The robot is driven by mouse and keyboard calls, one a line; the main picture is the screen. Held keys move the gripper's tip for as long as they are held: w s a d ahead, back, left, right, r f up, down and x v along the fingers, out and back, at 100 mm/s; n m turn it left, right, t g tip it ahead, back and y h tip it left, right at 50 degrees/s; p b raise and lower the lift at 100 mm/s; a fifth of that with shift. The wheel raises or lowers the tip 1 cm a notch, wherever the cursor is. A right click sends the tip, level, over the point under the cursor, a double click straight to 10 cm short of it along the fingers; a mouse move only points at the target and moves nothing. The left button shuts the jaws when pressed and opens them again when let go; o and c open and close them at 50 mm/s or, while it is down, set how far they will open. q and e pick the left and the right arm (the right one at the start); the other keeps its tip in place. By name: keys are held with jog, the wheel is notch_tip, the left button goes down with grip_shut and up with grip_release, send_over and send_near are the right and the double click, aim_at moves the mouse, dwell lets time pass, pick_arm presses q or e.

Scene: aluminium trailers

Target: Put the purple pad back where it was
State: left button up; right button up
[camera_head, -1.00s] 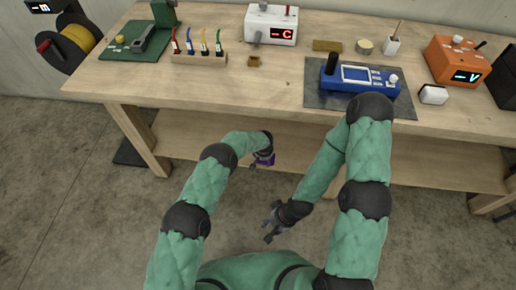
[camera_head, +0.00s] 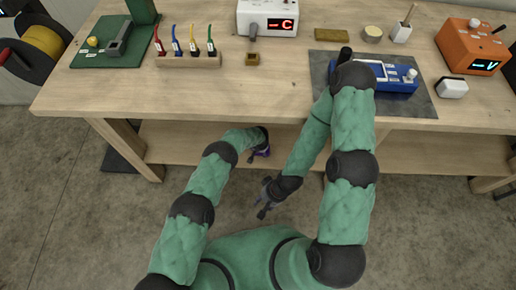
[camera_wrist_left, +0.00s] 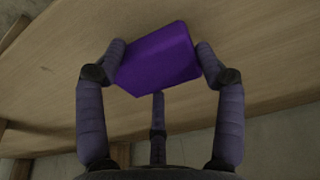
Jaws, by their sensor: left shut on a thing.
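The purple pad (camera_wrist_left: 158,60) is a thick block held between the fingers of my left gripper (camera_wrist_left: 157,70) in the left wrist view. In the head view, my left gripper (camera_head: 260,150) is low at the bench's front, below the top, and only a little of the purple pad (camera_head: 262,152) shows. A wooden surface lies behind the pad in the wrist view; I cannot tell whether they touch. My right gripper (camera_head: 265,197) is lower in the head view, over the floor, with its fingers apart and empty.
The wooden bench (camera_head: 200,100) carries a rack of coloured tools (camera_head: 188,60), a white box with a red display (camera_head: 267,18), a blue device (camera_head: 385,80) on a dark mat (camera_head: 425,105), and an orange box (camera_head: 470,48). Bare bench top lies at the front left and middle.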

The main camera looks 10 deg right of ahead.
pick_arm(q)
jog(key=shift+s+f, duration=0.15)
jog(key=shift+f, duration=0.7)
pick_arm(e)
jog(key=shift+w+a+f, duration=0.2)
jog(key=shift+f, duration=0.05)
pick_arm(q)
jog(key=o, duration=1.1)
